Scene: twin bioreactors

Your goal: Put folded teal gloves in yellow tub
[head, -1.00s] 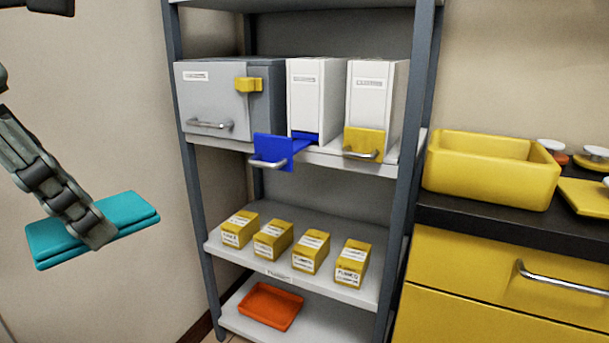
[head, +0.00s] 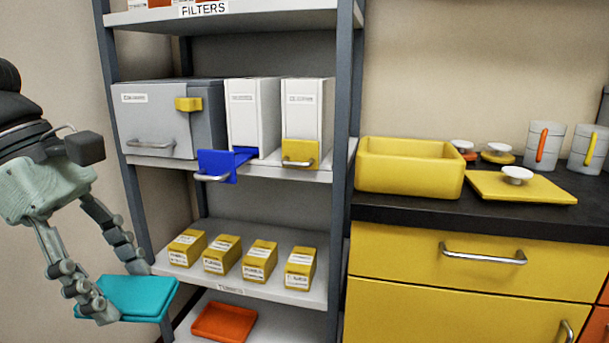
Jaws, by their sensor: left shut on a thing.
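The folded teal gloves (head: 145,295) are a flat teal bundle at the lower left of the head view. My left gripper (head: 112,288) is shut on them and holds them in the air in front of the shelf unit. Its fingers cover the left part of the bundle. The yellow tub (head: 409,184) stands on the black counter to the right of the shelf unit. It is open at the top, and its floor is hidden from this angle. My left gripper is well to the left of the tub and lower in the picture. My right gripper is not in view.
A yellow lid (head: 530,190) with a white knob lies right of the tub on the counter (head: 480,216). Mugs (head: 543,145) stand farther right. A blue drawer (head: 217,166) sticks out of the shelf unit. Yellow boxes (head: 221,256) and an orange tray (head: 224,322) fill lower shelves.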

